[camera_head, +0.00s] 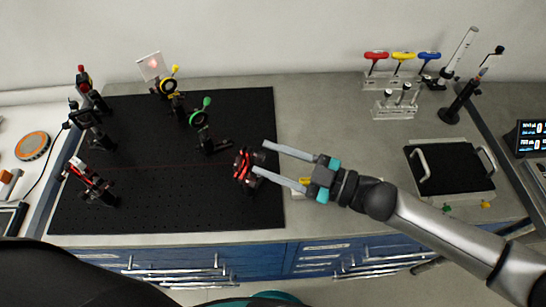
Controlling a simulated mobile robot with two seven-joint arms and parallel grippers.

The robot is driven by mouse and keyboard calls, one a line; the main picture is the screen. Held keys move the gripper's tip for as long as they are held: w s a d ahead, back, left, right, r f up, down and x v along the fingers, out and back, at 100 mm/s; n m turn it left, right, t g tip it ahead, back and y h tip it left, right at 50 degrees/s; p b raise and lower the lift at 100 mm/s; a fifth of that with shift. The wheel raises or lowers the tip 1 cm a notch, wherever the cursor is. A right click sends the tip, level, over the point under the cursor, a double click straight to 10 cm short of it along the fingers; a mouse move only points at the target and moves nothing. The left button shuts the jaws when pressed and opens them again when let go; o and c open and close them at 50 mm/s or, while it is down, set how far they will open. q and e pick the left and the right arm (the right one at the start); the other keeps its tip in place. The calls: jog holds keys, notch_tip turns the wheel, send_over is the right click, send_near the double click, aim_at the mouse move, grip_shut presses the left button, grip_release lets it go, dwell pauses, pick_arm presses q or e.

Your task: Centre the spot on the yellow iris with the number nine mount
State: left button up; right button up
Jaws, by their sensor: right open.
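The yellow iris (167,86) stands at the back of the black breadboard (150,200), in front of a pale upright card (146,62). A soft reddish spot shows on the card. A red and black mount (243,166) stands near the breadboard's right edge. My right gripper (263,158) comes in from the right. It is open, with one fingertip on each side of the mount's right-hand part; I cannot tell whether they touch it. The mount's number is not readable. My left gripper is not in view.
A green iris (199,117) and a small black mount (212,144) stand mid-board. Another red and black mount (90,184) stands front left, with a faint red beam crossing rightward. Coloured-handle drivers (403,57) stand at the back. A black-topped tray (450,168) lies right.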

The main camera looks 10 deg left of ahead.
jog(key=s+d+b, duration=0.2)
jog(key=s+d, duration=0.1)
jog(key=d, duration=1.2)
jog(key=shift+b, duration=0.3)
